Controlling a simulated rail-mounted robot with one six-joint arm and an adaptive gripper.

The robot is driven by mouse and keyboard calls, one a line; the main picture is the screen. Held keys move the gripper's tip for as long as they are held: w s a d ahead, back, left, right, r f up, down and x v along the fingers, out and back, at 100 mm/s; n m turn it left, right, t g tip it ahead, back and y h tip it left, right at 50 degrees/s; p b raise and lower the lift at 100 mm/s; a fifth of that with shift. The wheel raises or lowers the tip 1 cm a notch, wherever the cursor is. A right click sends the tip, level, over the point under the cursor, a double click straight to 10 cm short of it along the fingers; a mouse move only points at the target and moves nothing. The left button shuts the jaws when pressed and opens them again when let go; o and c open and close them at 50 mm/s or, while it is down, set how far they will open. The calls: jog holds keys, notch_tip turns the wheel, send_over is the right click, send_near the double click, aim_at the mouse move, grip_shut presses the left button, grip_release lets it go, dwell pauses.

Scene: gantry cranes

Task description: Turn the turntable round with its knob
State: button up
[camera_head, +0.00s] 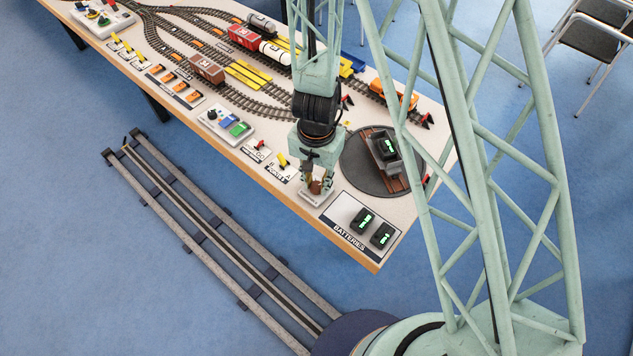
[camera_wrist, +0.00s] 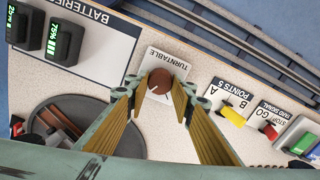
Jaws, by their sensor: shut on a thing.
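The brown turntable knob (camera_wrist: 160,80) stands on a white plate labelled TURNTABLE (camera_wrist: 168,58), with a small white mark on its near left side. My gripper (camera_wrist: 163,94) has its fingertips on either side of the knob and is shut on it. In the head view my gripper (camera_head: 316,182) reaches down to this plate near the table's front edge. The turntable (camera_head: 355,173) is a dark grey disc with a brown track across it. A dark vehicle (camera_head: 385,146) with a green-lit display stands on that track. In the wrist view the turntable (camera_wrist: 98,108) is partly hidden by my gripper.
A BATTERIES panel (camera_head: 341,212) with two black batteries lies right of the knob at the table's front corner. The POINTS 5 lever (camera_wrist: 232,116) and red signal lever (camera_wrist: 269,130) stand beside the knob plate. An orange wagon (camera_head: 393,95) stands behind the turntable.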

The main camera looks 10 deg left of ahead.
jog(key=shift+m, duration=1.6)
jog(key=o, duration=0.8)
jog(key=shift+o, duration=0.2)
jog(key=shift+n, duration=0.3)
